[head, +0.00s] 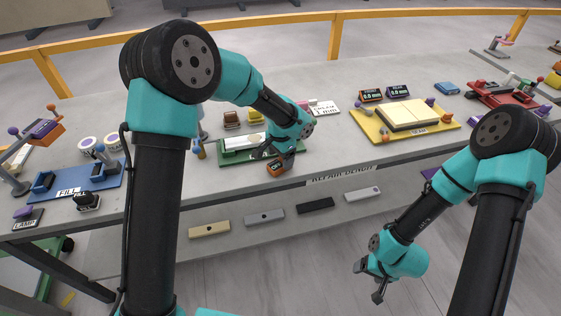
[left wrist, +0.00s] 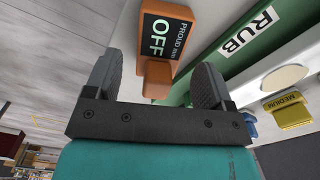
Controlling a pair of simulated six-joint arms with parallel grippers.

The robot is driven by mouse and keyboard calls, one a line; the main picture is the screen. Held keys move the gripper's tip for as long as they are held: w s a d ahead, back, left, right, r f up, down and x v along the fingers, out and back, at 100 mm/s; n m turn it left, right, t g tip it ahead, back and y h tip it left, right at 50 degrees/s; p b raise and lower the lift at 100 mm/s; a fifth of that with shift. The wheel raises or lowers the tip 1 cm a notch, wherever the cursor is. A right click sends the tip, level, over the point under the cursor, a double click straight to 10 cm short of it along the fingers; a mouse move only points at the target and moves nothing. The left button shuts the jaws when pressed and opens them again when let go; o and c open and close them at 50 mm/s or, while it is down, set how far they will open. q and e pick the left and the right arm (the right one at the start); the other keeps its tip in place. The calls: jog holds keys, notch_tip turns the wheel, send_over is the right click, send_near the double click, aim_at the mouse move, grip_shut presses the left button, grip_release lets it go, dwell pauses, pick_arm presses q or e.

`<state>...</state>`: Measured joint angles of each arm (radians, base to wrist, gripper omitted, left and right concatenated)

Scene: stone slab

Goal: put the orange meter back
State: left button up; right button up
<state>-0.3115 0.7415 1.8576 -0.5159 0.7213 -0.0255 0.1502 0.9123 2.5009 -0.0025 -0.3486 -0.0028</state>
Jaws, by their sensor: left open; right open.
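The orange meter (left wrist: 163,42) has a dark face reading "PROUD mm" and "OFF", with an orange block at its lower end. It lies on the slab at the front edge of the green RUB station (left wrist: 228,45); in the head view the meter (head: 276,168) is partly covered by my left gripper. My left gripper (head: 281,160) is open over it. In the left wrist view its fingers (left wrist: 157,82) stand either side of the meter's orange block, with gaps visible. My right gripper (head: 372,282) is open and empty, in front of the bench and away from the meter.
Two displays (head: 384,93) stand behind the yellow tray (head: 362,124) at right. A blue FILL station (head: 112,183) is at left. A red fixture (head: 495,94) is at far right. Several bars lie on the lower shelf (head: 290,226). Bare slab (head: 335,150) lies right of the meter.

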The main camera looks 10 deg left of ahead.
aim_at(281, 162)
pick_arm(q)
notch_tip(281, 162, up, 9)
dwell(0.3)
dwell(0.5)
